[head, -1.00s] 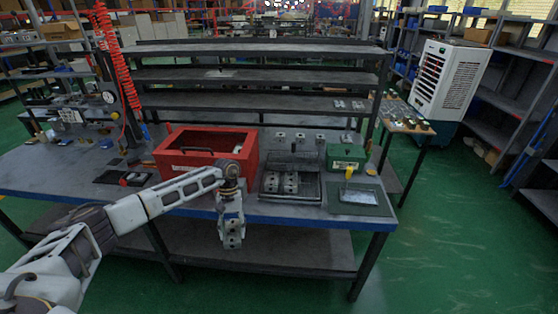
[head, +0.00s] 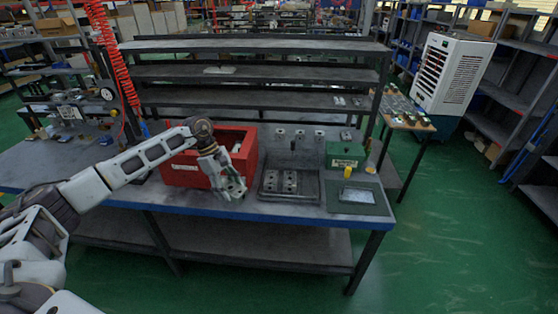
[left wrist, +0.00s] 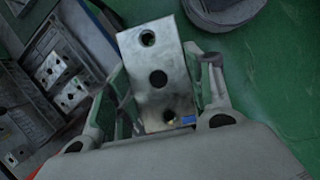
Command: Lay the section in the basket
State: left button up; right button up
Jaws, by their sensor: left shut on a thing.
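My left gripper (head: 230,184) is shut on a grey metal valve section (head: 236,189). It holds the section in front of the red box, left of the basket. In the left wrist view the section (left wrist: 158,72) is a block with round holes in its face, between the two fingers (left wrist: 163,98). The dark basket (head: 290,200) lies on the bench at the centre right with grey sections (head: 289,180) standing in it. Part of the basket also shows at the left of the left wrist view. My right gripper is not in view.
The red open box (head: 181,173) stands left of the basket, partly behind my arm. A green box (head: 345,158) and a dark green mat (head: 369,208) with a flat pale plate are to the right. Several grey blocks stand behind the basket. Shelves (head: 250,75) rise behind.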

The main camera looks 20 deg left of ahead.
aim_at(278, 160)
jog(key=i, duration=1.45)
